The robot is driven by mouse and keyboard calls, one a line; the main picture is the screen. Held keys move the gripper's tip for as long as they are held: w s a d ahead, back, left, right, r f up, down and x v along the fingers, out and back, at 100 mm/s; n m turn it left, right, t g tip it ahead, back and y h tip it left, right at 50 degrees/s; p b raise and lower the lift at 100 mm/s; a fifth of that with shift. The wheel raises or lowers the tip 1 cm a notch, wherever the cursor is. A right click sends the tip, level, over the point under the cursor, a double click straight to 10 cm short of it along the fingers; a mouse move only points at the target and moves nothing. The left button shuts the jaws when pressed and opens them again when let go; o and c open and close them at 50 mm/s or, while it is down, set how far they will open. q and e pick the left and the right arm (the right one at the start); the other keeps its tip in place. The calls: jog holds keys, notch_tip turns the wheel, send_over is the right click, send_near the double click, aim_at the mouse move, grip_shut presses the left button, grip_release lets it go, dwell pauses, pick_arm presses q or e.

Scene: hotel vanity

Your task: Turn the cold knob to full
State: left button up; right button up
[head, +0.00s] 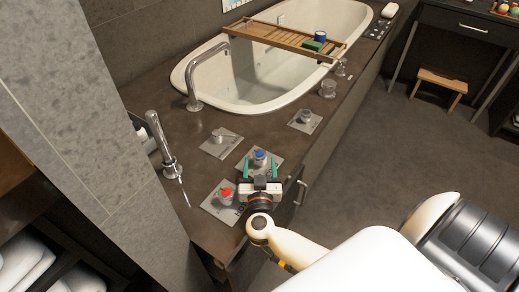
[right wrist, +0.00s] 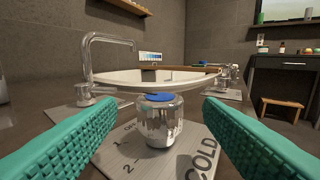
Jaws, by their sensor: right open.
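The cold knob (head: 259,157) is a chrome knob with a blue cap, on a metal plate on the dark counter. In the right wrist view the cold knob (right wrist: 160,118) stands upright, centred between my fingers, and its plate (right wrist: 125,150) reads COLD with OFF, 1 and 2 marks. My right gripper (head: 260,168) is open, with its green fingers at the near side of the knob. In the wrist view the right gripper (right wrist: 160,140) has a gap on both sides of the knob; contact is not visible. My left gripper is not in view.
A red-capped knob (head: 225,195) stands on a plate close to my gripper's left. A lever plate (head: 221,141) and another knob (head: 305,116) are farther back. A tall spout (head: 164,150) is at left, and the bathtub (head: 262,80) with its curved faucet (head: 193,77) lies behind.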

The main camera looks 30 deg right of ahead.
aim_at(260, 149)
jog(key=b+x, duration=0.1)
jog(key=x, duration=0.5)
jog(key=shift+w+d, duration=0.2)
jog(key=shift+w, duration=0.1)
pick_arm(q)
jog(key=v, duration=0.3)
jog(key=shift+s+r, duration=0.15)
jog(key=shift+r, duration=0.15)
pick_arm(e)
jog(key=c, duration=1)
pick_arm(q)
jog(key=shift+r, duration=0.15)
